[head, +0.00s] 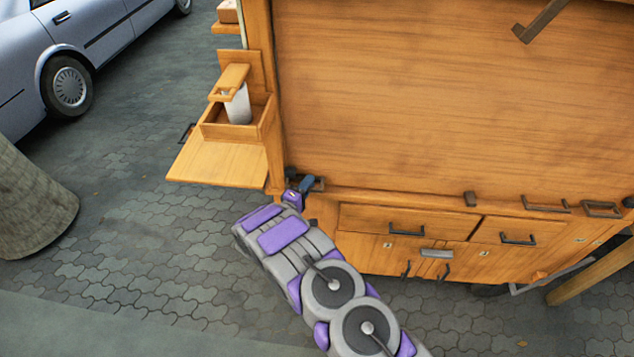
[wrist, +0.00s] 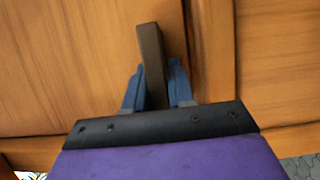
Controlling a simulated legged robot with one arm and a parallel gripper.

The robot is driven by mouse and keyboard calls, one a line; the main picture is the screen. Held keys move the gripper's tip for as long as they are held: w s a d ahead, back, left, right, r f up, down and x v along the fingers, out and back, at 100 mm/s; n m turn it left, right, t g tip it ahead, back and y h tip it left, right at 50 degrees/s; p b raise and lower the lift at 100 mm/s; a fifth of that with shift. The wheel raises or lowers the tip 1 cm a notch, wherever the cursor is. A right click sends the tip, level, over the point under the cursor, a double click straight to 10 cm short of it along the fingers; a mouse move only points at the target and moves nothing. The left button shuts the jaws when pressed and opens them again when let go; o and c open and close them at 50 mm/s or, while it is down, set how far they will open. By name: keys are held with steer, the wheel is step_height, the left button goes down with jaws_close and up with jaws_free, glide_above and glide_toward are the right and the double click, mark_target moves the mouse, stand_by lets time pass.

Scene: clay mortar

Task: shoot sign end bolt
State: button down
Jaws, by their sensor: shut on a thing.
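My gripper (head: 305,186) is at the lower left corner of the large wooden panel, near the left end of the ledge. In the wrist view, the blue fingers of my gripper (wrist: 156,78) lie on both sides of a dark bar (wrist: 150,50), which looks like the bolt's handle, and are shut on it. The bar stands out past the fingertips. In the head view a small dark piece of it (head: 319,183) shows beside the fingers. Its lower part is hidden between the fingers and behind the gripper body.
The wooden cabinet (head: 380,216) has drawers and doors with dark handles. Dark brackets (head: 602,209) sit at the ledge's right. A side shelf (head: 212,162) with a white cup (head: 238,106) projects left above my arm. A car (head: 80,40) stands at upper left.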

steer(key=shift+s+a+f, duration=0.1)
steer(key=shift+a+f, duration=0.1)
steer(key=shift+a, duration=0.1)
steer(key=c, duration=1.3)
jaws_free()
steer(key=shift+a, duration=0.2)
steer(key=shift+o, duration=1.2)
steer(key=shift+a, duration=0.45)
steer(key=p+v, duration=0.2)
steer(key=v, duration=1.5)
steer(key=shift+a+p, duration=0.2)
steer(key=shift+p, duration=0.2)
